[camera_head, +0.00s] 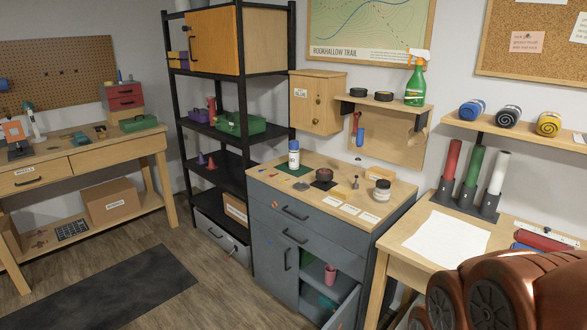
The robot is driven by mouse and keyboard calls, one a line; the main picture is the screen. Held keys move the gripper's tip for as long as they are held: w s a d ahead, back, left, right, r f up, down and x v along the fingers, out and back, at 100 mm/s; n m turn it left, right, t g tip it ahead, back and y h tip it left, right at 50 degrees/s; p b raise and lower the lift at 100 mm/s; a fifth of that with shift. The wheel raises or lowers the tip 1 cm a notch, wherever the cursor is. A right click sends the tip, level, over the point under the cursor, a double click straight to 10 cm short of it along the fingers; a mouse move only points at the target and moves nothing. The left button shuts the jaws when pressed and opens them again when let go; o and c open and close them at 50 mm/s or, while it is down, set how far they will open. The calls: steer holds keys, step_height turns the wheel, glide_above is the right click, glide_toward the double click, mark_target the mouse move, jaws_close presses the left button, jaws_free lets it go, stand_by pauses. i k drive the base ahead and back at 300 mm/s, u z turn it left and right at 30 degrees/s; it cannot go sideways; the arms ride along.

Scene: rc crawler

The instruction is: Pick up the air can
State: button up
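A small white and blue can (294,156) stands upright on the left part of the grey cabinet's wooden top (345,170). It may be the air can, but its label is too small to read. Nothing is touching it from above or in front. My gripper is not visible in this view, so its opening and its distance from the can do not show.
A dark red round item (324,174) and a dark-lidded jar (382,190) share the cabinet top. A green spray bottle (415,83) stands on the shelf above. Clear floor (220,290) lies left of the cabinet.

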mark_target(294, 150)
steer(key=u, duration=1.35)
steer(key=i, duration=1.7)
steer(key=z, duration=0.55)
steer(key=i, duration=0.9)
steer(key=z, duration=0.5)
